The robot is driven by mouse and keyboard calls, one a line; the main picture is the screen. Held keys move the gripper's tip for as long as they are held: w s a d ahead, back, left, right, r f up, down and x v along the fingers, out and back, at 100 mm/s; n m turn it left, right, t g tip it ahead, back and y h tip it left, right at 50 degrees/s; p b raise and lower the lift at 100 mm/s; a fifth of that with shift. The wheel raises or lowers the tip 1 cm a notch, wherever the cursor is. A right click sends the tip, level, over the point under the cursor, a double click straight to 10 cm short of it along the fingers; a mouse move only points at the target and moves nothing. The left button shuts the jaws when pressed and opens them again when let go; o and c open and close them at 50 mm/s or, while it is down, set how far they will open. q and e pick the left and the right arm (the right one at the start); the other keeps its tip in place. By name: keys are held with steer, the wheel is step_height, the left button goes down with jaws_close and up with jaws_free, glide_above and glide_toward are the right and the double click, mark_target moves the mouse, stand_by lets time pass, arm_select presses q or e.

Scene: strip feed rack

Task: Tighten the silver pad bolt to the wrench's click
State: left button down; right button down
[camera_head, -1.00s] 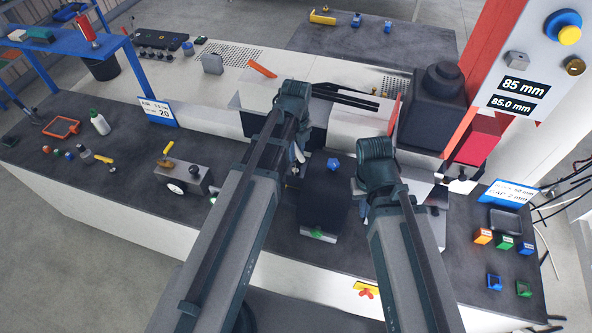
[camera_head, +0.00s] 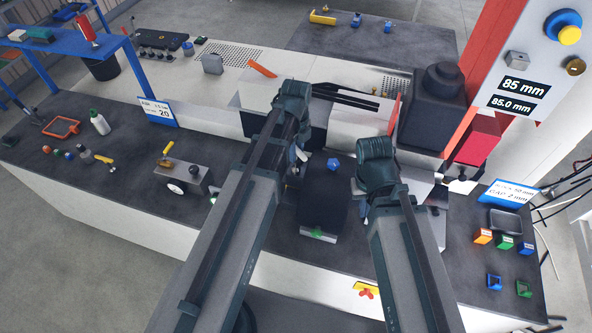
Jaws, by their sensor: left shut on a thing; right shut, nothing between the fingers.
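My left arm reaches up the middle of the head view and folds over at its elbow. Only a small light and dark part of my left gripper (camera_head: 298,154) shows beside the arm; it is shut, and what it holds is hidden. My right arm stands to the right of it, and its own links hide the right gripper. I cannot make out the silver pad bolt or the wrench. Between the arms lies a dark block (camera_head: 322,200) with a blue piece (camera_head: 333,164) at its far end and a small green spot on its near edge.
A red post with a panel reading 85 mm (camera_head: 523,87) stands at the right. A grey block with a dial (camera_head: 184,180) sits on the dark bench at left. Orange, green and blue pieces lie at right by a blue-edged sign (camera_head: 509,193).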

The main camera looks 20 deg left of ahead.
arm_select(q)
steer(key=shift+r, duration=0.1)
arm_select(e)
steer(key=shift+r, duration=0.1)
